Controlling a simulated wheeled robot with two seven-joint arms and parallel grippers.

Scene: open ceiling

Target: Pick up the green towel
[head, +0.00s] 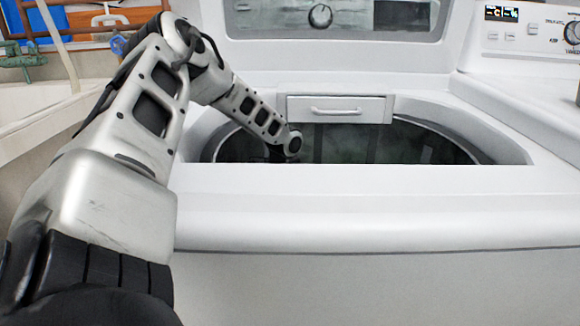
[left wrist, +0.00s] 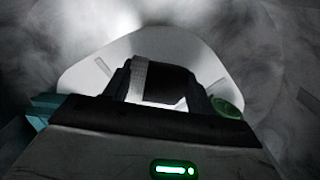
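No green towel can be made out for certain in either view. My left arm reaches over the rim into the open top of the white washing machine (head: 380,205), and its gripper is hidden inside in the head view. In the left wrist view my left gripper (left wrist: 160,80) shows dark against the pale drum bottom (left wrist: 205,55); its finger gap is not clear. A small teal patch (left wrist: 45,106) shows at its left and a green round patch (left wrist: 227,107) at its right; I cannot tell what they are. My right gripper is not in view.
The washer's raised lid (head: 330,18) stands behind the opening. A small handled drawer front (head: 338,110) juts over the back of the opening. Green taps (head: 22,62) are at far left.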

